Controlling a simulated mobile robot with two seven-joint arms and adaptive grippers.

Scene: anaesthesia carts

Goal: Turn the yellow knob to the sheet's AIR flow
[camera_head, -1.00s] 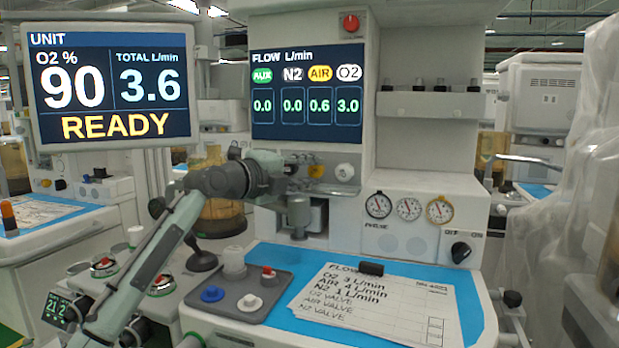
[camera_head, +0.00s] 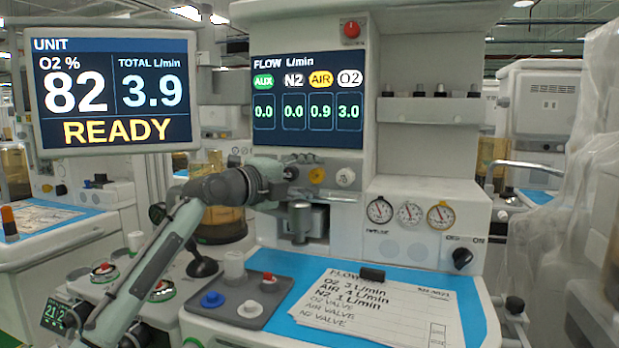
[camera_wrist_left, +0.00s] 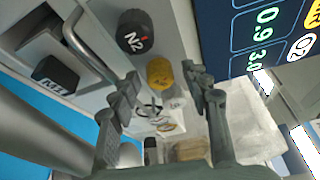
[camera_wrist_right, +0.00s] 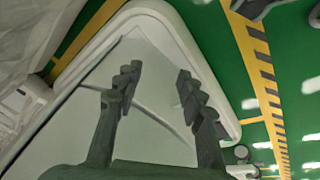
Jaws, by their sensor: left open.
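The yellow knob (camera_head: 317,175) is on the panel below the flow display (camera_head: 307,97), left of a white knob (camera_head: 345,177). The display reads AIR 0.9, O2 3.0 and N2 0.0. The sheet (camera_head: 375,308) reads O2 3, AIR 4 and N2 1 L/min. My left gripper (camera_head: 292,172) is open just left of the yellow knob in the head view. In the left wrist view the yellow knob (camera_wrist_left: 160,72) shows between the open fingers, past their tips; I cannot tell whether they touch. My right gripper (camera_wrist_right: 157,78) is open and empty, in its wrist view only.
The dark N2 knob (camera_wrist_left: 134,32) is close by the yellow one in the left wrist view. A monitor (camera_head: 112,90) reads O2 82%, total 3.9, READY. A grey tray (camera_head: 225,318) with knobs lies beside the sheet. Gauges (camera_head: 410,214) are on the right panel.

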